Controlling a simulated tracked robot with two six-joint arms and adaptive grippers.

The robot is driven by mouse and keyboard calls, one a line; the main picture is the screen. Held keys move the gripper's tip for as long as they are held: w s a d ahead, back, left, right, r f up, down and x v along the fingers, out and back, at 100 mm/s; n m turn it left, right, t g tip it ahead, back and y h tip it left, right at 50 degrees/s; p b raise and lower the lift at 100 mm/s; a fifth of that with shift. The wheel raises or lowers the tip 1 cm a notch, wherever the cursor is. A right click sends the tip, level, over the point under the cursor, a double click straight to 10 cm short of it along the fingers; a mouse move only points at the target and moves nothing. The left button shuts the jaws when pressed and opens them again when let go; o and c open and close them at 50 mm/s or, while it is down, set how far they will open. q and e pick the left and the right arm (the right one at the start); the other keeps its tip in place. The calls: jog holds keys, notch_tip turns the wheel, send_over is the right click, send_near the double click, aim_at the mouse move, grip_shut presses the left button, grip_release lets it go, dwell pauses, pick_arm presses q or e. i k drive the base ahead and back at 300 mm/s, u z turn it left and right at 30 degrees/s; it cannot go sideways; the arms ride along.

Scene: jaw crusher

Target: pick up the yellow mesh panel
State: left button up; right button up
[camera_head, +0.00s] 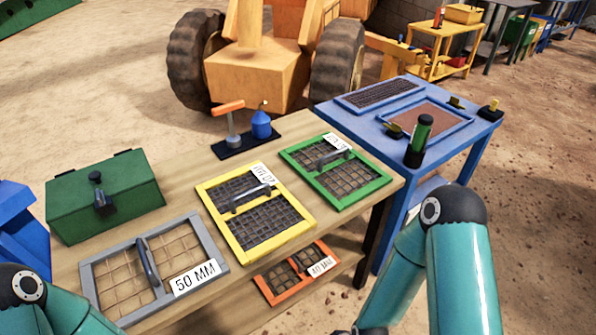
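The yellow mesh panel (266,222) lies flat on the wooden table, between the grey panel and the green panel. It has a yellow frame, a dark mesh, a grey bar handle (250,197) across its middle and a white label (262,174) at its far right corner. The label is too small and angled to read surely. Nothing covers the panel. My two teal arms come in at the bottom left and bottom right. Both grippers are out of view below the picture's edge, and neither arm touches the panel.
The grey panel (178,243) marked 50 MM and the green panel (352,185) flank it closely. A green box (105,200) and a small black stand (232,147) with tools are behind. An orange panel (280,290) lies on the lower shelf. A blue table (460,130) stands right.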

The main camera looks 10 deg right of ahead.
aim_at(267, 180)
jog(key=u, duration=1.45)
jog(key=i, duration=0.1)
jog(key=z, duration=3)
jog(key=k, duration=0.3)
jog(key=u, duration=0.65)
jog(key=i, duration=0.6)
